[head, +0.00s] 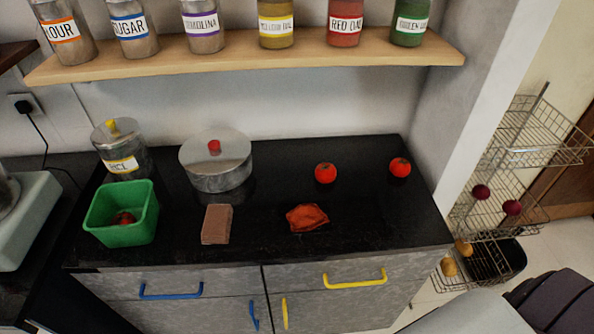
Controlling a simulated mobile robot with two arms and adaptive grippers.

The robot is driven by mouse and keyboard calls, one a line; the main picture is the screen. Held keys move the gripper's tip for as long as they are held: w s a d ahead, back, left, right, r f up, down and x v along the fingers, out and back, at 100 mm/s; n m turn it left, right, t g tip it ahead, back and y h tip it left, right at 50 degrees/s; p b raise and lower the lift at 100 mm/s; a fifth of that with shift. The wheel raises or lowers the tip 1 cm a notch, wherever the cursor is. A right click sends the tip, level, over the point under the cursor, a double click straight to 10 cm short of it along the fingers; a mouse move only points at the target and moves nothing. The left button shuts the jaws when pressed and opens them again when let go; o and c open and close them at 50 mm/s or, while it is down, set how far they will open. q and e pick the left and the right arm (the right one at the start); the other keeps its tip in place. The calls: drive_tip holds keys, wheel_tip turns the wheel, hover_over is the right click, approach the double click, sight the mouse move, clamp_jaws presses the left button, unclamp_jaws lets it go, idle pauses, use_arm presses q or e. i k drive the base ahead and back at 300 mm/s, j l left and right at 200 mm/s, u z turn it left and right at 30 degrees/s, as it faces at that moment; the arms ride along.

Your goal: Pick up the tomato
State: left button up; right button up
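A round red tomato (325,174) sits on the black countertop, right of the middle. A second red tomato (400,167) sits farther right, near the wall corner. A green open bin (140,232) stands at the left of the counter, with a red tomato-like thing (123,218) inside, partly hidden by the bin's walls. Neither of my grippers shows in the head view.
A crumpled orange-red cloth (307,218), a brown block (216,224), a lidded metal pot (217,169) and a rice jar (121,156) are on the counter. A shelf (250,63) with labelled jars hangs above. Wire baskets (500,205) stand at right.

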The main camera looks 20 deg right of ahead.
sight(325, 173)
drive_tip(key=i+z, duration=0.1)
drive_tip(key=z, duration=0.65)
